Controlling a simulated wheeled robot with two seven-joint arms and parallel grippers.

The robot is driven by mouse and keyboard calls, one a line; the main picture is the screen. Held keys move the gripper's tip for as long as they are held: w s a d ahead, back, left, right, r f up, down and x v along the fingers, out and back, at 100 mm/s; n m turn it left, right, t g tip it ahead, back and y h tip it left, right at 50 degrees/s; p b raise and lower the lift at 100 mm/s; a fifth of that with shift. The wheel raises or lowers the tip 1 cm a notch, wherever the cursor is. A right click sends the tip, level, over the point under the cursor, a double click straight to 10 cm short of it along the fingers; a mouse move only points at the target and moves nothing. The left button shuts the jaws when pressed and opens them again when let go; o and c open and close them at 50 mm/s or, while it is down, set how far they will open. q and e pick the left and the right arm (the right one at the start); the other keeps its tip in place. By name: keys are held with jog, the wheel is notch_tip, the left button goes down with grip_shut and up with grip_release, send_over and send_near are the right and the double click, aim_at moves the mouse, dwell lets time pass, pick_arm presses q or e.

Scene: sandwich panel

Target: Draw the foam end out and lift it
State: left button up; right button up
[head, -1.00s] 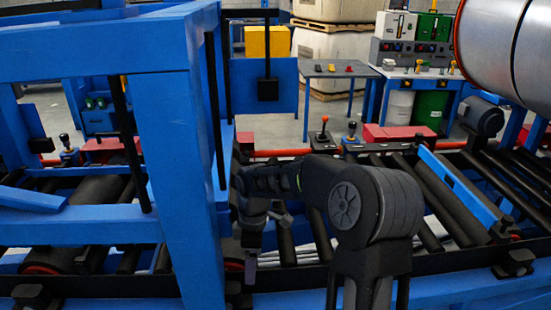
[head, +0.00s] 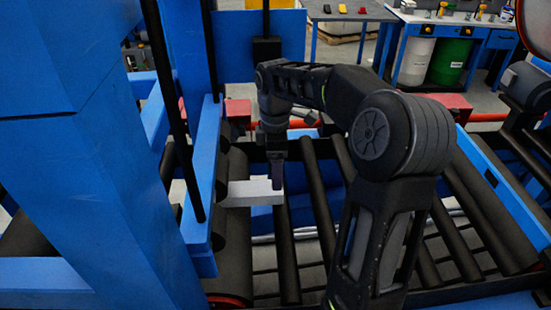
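A pale, whitish foam end (head: 250,193) sticks out to the right from under the blue frame, above the black rollers. My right arm comes in from the lower right and bends over. Its gripper (head: 279,187) points down at the free right end of the foam. The fingertips overlap that end in the picture. They are seen edge-on, so I cannot tell whether they are shut on it or only beside it. The rest of the foam is hidden behind the blue frame and roller. My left gripper is not in view.
A thick blue post (head: 85,170) fills the left side, with a blue beam (head: 203,170) and black rods close to the foam. Black rollers (head: 322,200) with gaps run beneath and to the right. A side table (head: 345,12) stands behind.

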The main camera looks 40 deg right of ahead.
aim_at(251, 193)
jog(key=shift+s+a, duration=0.1)
jog(key=shift+f, duration=0.35)
jog(key=shift+f+p, duration=0.45)
jog(key=shift+f, duration=3.1)
jog(key=c, duration=1.5)
jog(key=shift+o, duration=0.2)
